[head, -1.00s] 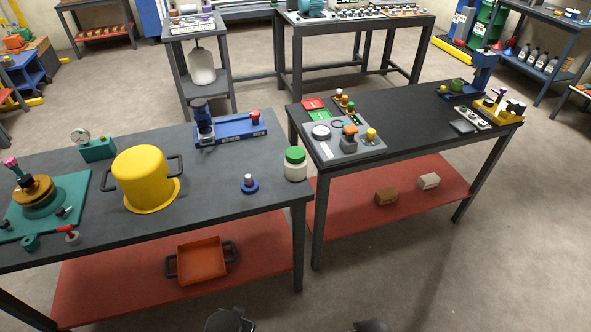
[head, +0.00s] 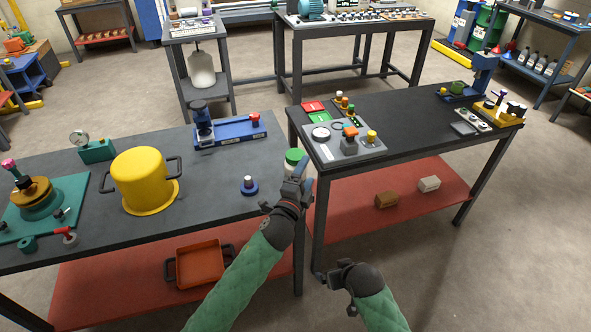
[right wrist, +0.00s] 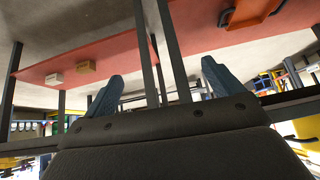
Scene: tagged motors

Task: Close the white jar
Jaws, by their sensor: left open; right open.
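The white jar (head: 292,167) with a green top stands at the right front corner of the left table. My left gripper (head: 299,176) is in front of it in the head view and hides much of its body. The left gripper is open; whether its fingers touch the jar I cannot tell. My right gripper (head: 330,278) is low in front of the tables, away from the jar. In the right wrist view its two fingers (right wrist: 160,85) are spread with nothing between them.
On the left table (head: 225,205) are a yellow pot (head: 142,178), a small blue-based knob (head: 249,186) and a blue fixture (head: 232,130). The right table (head: 415,130) holds a grey panel (head: 325,148). A narrow gap separates the tables.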

